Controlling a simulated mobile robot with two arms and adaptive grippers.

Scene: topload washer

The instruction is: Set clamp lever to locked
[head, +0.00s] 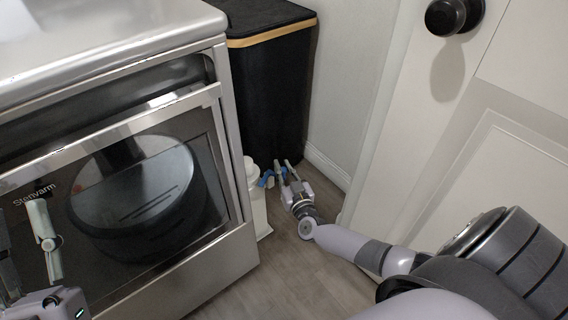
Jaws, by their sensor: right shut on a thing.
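A small blue lever (266,179) sits beside the upper part of a narrow white fixture (255,198), low down by the right side of the oven-like appliance. My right gripper (281,173) reaches in from the right and is shut on the blue lever; its fingers partly hide the lever. The lever's exact angle is too small to tell. My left gripper (28,248) is at the lower left, in front of the appliance door, with its fingers apart and nothing seen between them. It is partly cut off by the frame.
The silver appliance (243,245) with a glass door fills the left. A black bin (272,95) with a wood-coloured rim stands behind the fixture. A white door (425,130) with a black knob (446,16) is close on the right. Bare floor (290,275) lies between.

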